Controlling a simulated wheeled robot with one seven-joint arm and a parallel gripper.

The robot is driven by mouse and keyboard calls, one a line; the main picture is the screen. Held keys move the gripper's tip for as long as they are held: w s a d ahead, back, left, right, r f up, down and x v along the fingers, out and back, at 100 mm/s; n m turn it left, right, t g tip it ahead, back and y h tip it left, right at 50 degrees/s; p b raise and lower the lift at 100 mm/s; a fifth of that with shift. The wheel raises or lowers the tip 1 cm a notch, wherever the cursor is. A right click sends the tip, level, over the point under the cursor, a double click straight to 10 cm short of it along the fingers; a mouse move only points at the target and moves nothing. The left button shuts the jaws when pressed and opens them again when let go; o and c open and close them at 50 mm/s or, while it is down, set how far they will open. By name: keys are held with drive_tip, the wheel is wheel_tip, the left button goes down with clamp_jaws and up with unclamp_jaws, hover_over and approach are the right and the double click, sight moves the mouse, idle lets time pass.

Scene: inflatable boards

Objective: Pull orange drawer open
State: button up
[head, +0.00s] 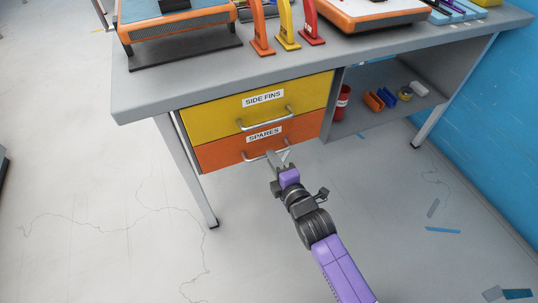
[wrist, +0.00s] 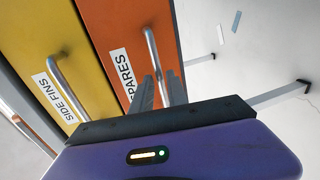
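The orange drawer (head: 220,153), labelled SPARES, is the lower of two drawers under the bench. Its front looks level with the yellow drawer above, so it appears closed. It also shows in the wrist view (wrist: 120,22). Its metal bar handle (wrist: 150,46) runs down toward my fingers. My gripper (head: 279,159) is at the right part of this handle. In the wrist view my gripper (wrist: 160,88) has its two fingers apart, with the bar running between them. Contact with the bar cannot be made out.
The yellow SIDE FINS drawer (head: 215,114) with its own handle sits directly above. A bench leg (head: 193,175) stands to the left. An open shelf (head: 385,100) with small items is at right. The floor (head: 130,230) in front is mostly clear.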

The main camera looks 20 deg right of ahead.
drive_tip(key=shift+w+f, duration=0.2)
drive_tip(key=shift+w, duration=0.6)
drive_tip(key=shift+w+f, duration=0.15)
drive_tip(key=shift+w, duration=0.6)
clamp_jaws()
